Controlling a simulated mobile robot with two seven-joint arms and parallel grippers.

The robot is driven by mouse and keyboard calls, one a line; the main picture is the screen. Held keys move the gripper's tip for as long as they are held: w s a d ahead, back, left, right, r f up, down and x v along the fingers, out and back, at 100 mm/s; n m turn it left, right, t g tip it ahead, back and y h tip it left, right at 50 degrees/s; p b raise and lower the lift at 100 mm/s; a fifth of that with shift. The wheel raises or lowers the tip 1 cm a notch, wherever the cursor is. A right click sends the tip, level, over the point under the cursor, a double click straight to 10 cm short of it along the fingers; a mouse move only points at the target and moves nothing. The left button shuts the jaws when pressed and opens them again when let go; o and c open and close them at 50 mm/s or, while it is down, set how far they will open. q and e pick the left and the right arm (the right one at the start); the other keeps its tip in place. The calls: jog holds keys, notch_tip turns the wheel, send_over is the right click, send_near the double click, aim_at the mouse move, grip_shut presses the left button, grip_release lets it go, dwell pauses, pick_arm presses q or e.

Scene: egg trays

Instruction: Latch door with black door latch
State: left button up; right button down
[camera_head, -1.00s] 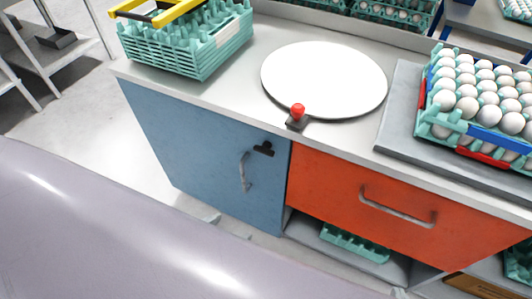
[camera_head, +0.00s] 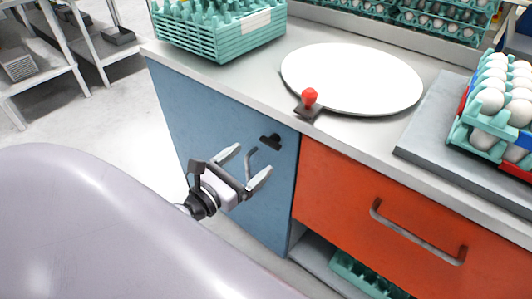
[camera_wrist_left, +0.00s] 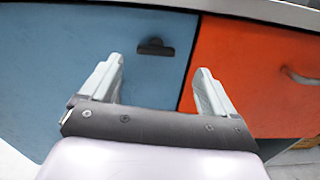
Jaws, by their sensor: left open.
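The blue door (camera_head: 228,142) is on the left of the counter front and looks closed. A black door latch (camera_head: 271,142) sits near its upper right edge; it also shows in the left wrist view (camera_wrist_left: 156,47). My left gripper (camera_head: 248,165) is open and empty in front of the door, below and left of the latch. In the left wrist view the latch lies ahead, between the lines of the two open fingers (camera_wrist_left: 158,80). My right gripper is not in view.
An orange drawer (camera_head: 385,205) with a handle is right of the door. On the counter are a red button (camera_head: 309,97), a white round plate (camera_head: 352,78), green stacked trays (camera_head: 220,38) and an egg tray (camera_head: 480,140). Open floor lies left of the counter.

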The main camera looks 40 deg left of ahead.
aim_at(268, 144)
pick_arm(q)
jog(key=shift+n, duration=0.6)
jog(key=w+p, duration=0.1)
jog(key=w, duration=0.4)
jog(key=shift+w+r, duration=0.1)
jog(key=shift+w+p, duration=0.35)
jog(key=shift+w, duration=0.7)
jog(key=c, duration=1.1)
